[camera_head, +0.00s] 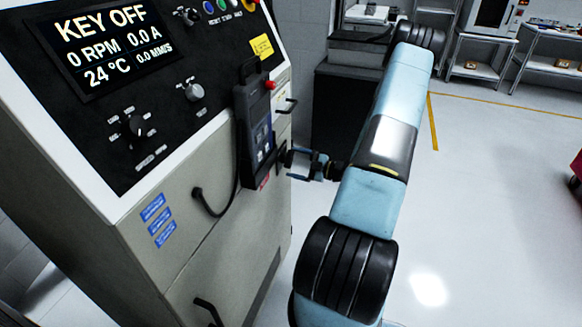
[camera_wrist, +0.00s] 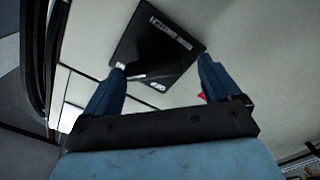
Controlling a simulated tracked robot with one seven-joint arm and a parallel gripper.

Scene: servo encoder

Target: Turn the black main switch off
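My gripper (camera_head: 292,161) is beside the front of the cabinet, pointing left toward it, just right of the hanging pendant. In the wrist view my gripper (camera_wrist: 162,70) is open, with its two blue fingers wide apart. A black square plate with a white label, apparently the main switch (camera_wrist: 165,42), is on the pale cabinet face between and beyond the fingertips. The left fingertip overlaps its lower left corner in the picture; I cannot tell whether they touch. A dark part crosses its lower half, and its handle position is unclear. In the head view the switch is mostly hidden.
The cabinet's sloping panel has a display (camera_head: 105,42) reading KEY OFF and a black rotary knob (camera_head: 137,127). A black pendant (camera_head: 256,130) with a cable hangs close to my gripper. Black handles, one a lower handle (camera_head: 208,311), stick out. The floor (camera_head: 480,200) at right is clear.

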